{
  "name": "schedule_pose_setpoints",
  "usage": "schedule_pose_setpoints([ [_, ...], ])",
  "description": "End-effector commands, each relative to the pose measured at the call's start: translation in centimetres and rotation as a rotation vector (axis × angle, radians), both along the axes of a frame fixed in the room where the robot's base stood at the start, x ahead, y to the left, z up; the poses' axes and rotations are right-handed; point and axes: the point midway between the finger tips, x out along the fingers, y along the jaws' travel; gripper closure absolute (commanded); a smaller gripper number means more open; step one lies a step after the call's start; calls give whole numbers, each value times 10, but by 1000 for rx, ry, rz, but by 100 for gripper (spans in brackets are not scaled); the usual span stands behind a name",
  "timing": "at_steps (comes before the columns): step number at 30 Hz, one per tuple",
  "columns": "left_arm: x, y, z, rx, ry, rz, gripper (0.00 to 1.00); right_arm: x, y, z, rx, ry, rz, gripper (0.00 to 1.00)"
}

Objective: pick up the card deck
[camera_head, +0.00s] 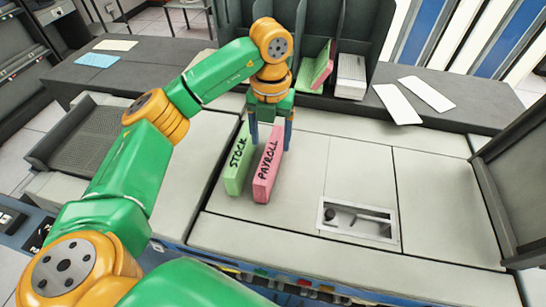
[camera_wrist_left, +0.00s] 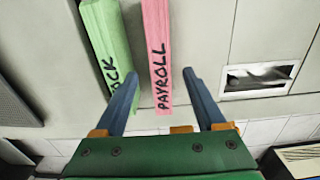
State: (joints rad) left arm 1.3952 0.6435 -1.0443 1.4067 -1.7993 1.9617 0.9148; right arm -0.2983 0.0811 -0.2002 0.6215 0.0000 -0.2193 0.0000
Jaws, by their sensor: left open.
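A pink card deck marked PAYROLL (camera_head: 268,167) stands on edge on the light grey worktop. A green deck marked STOCK (camera_head: 238,160) stands close to its left. My left gripper (camera_head: 271,137) is open and points down at the far part of the pink deck, one finger towards each side of it. In the left wrist view the pink deck (camera_wrist_left: 157,45) shows between the open fingertips (camera_wrist_left: 161,73), and the green deck (camera_wrist_left: 107,40) lies just outside the left finger. I cannot tell how far down the fingers reach. My right gripper is not in view.
A dark rack (camera_head: 310,35) at the back holds a pink-and-green deck (camera_head: 321,65) and a white deck (camera_head: 351,75). Loose white cards (camera_head: 427,93) lie on the dark shelf. A recessed slot (camera_head: 357,219) is right of the decks. The worktop's right part is clear.

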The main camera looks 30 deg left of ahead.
Motion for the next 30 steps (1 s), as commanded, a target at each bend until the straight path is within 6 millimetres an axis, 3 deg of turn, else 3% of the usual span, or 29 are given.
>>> schedule_pose_setpoints([
  [5,-1,5,-27,-3,8,-4,28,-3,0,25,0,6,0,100],
  [9,0,4,-52,-5,3,-8,28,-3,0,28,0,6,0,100],
  [16,0,3,-57,-6,0,-9,28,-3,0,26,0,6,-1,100],
  [24,0,3,-57,-8,-1,-10,100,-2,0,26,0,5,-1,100],
  [30,0,3,-56,-8,-2,-10,100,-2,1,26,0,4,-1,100],
])
